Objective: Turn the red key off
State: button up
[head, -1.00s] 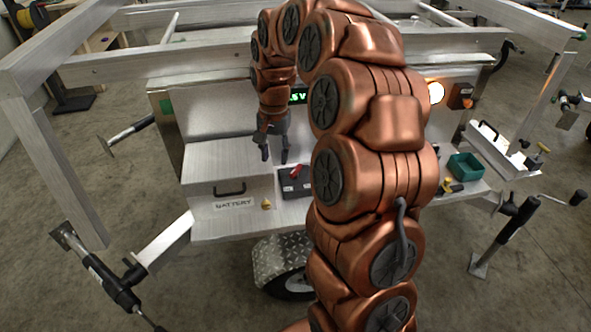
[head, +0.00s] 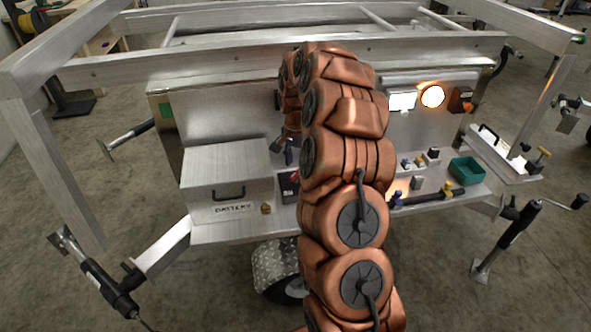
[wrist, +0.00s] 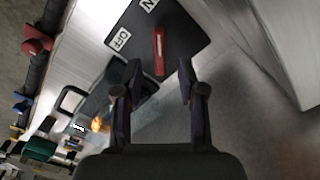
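The red key (wrist: 159,50) sits on a black switch plate (wrist: 187,38) in the wrist view. It lies nearly upright in the picture, between the fingers' lines and just beyond their tips. A white OFF label (wrist: 119,40) is left of it; another label, cut by the top edge, shows an N. My gripper (wrist: 160,76) is open and empty, apart from the key. In the head view the key (head: 294,177) is a small red spot below my gripper (head: 283,152), partly hidden by my arm.
A metal battery box (head: 226,172) stands left of the switch. A lit round lamp (head: 432,96), a green bin (head: 466,170) and several small items are on the right. The trailer's top rail (head: 200,60) crosses above, behind my arm.

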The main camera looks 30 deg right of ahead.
aim_at(296, 173)
jog(key=shift+f+p, duration=0.3)
jog(key=shift+f, duration=1.65)
jog(key=shift+c, duration=0.2)
grip_shut()
